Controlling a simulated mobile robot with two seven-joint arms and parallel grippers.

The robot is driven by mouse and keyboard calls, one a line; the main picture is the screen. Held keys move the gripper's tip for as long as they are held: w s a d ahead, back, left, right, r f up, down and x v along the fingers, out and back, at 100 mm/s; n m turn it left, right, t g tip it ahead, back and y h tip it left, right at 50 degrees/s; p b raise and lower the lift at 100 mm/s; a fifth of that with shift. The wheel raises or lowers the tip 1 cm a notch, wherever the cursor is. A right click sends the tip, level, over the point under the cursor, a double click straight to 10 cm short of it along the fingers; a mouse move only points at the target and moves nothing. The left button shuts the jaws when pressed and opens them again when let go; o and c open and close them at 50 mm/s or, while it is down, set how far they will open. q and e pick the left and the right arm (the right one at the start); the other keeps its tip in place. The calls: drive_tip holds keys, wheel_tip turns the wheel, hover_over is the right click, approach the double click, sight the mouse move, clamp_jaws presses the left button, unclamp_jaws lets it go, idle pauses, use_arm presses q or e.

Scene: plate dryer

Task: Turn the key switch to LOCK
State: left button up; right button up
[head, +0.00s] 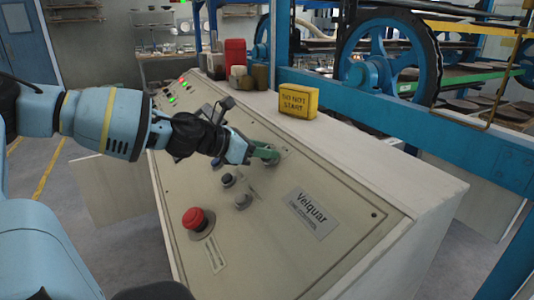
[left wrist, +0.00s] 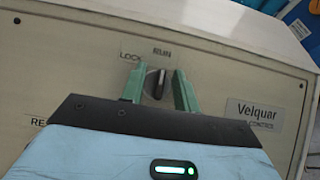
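The key switch (left wrist: 154,84) shows in the left wrist view as a dark, narrow knob on the cream panel. It stands about upright, pointing toward the RUN label (left wrist: 162,51) rather than the LOCK label (left wrist: 130,56) at its upper left. My left gripper (left wrist: 158,75) is open, with one green finger on each side of the knob. A gap shows beside the knob on both sides. In the head view my left gripper (head: 266,153) is at the upper part of the sloped panel and its fingers hide most of the switch.
A red mushroom button (head: 195,219) and dark knobs (head: 229,180) sit on the sloped console (head: 310,255) below the gripper. A Velquar plate (head: 313,213) is to the right. A yellow sign block (head: 298,101) and several containers stand on the top ledge. Blue machinery stands behind.

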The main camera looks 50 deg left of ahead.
use_arm(q)
drive_tip(key=shift+w+d+f, duration=0.1)
drive_tip(key=shift+w, duration=0.2)
clamp_jaws()
